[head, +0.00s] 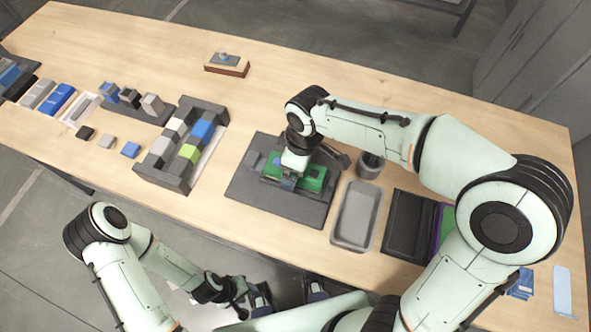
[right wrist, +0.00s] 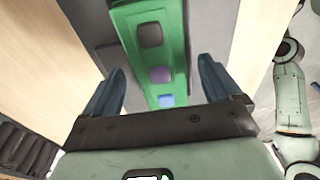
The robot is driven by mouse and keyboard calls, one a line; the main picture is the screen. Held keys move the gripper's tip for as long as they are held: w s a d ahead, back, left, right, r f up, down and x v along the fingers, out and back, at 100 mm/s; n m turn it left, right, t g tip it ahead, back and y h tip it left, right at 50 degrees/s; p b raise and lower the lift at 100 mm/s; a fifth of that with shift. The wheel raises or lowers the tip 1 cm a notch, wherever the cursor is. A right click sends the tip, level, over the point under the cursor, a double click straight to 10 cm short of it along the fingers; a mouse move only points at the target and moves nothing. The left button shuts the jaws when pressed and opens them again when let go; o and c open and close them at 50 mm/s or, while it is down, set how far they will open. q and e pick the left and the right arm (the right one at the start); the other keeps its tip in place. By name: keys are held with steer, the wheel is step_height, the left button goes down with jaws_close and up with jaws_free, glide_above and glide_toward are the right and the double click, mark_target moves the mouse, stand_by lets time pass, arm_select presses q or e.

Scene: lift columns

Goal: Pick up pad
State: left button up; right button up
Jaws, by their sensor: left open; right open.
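A green block (head: 313,178) sits on a dark grey base plate (head: 240,186) in the middle of the table. In the right wrist view the green block (right wrist: 128,30) carries a dark pad (right wrist: 150,35), a purple pad (right wrist: 160,74) and a blue pad (right wrist: 166,100) in a row. I cannot tell which pad the task names. My right gripper (head: 288,182) is open above the green block; its fingers (right wrist: 160,70) stand either side of the block, with nothing visibly held. My left gripper (head: 288,288) is open and empty off the table's front edge.
A grey tray (head: 367,187) and a dark cup (head: 370,165) stand right of the base plate. A dark rack (head: 180,183) with coloured blocks is left of it. A black case (head: 408,226) lies further right. The back of the table is mostly clear around a small brown-based block (head: 227,68).

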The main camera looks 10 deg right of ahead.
steer(key=shift+f, duration=0.25)
steer(key=shift+r, duration=0.15)
steer(key=c, duration=1.6)
